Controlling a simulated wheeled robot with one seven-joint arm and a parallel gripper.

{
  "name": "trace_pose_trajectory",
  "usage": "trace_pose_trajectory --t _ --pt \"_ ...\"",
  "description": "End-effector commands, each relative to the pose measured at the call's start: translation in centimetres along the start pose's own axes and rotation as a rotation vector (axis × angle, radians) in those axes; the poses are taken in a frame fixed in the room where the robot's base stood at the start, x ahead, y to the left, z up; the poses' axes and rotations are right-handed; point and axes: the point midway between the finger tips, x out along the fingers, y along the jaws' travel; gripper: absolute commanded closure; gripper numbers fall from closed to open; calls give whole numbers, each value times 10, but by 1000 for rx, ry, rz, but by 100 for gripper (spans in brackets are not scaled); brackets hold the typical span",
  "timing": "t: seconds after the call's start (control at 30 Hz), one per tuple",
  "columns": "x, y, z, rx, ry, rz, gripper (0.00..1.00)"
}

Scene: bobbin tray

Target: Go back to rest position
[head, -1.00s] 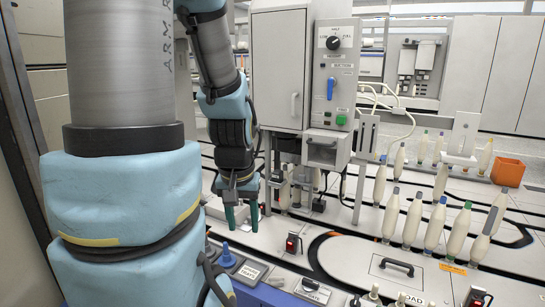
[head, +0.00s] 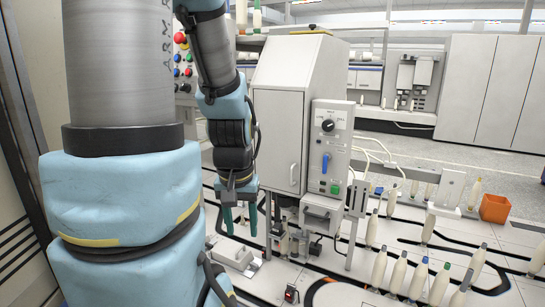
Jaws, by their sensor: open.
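My gripper (head: 236,222) hangs at the end of my blue-covered arm, left of the middle in the head view. Its two green fingers point down and stand apart, with nothing seen between them. It is over the machine bed, left of the grey control cabinet (head: 281,140). Several cream bobbins with coloured tips, such as one with a blue tip (head: 418,281), stand upright at the lower right, away from my gripper.
A control panel (head: 327,150) with a black knob and blue lever is fixed to the cabinet's right. An orange bin (head: 495,208) stands at the far right. Black curved tracks cross the white bed. Open floor shows beyond the bed at the right.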

Motion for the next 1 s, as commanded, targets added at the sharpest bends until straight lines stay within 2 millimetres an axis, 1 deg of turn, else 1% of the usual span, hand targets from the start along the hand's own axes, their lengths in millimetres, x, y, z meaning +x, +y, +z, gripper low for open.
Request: trace_pose_trajectory --t 0.03,0.13,0.2,0.27,0.37,1.0 --pt "-30 0 -4 0 0 0 50" --pt "-50 0 -7 0 0 0 50" --pt "-60 0 -8 0 0 0 50" --pt "-65 0 -9 0 0 0 50" --pt "-68 0 -10 0 0 0 50" --pt "-67 0 -9 0 0 0 50"
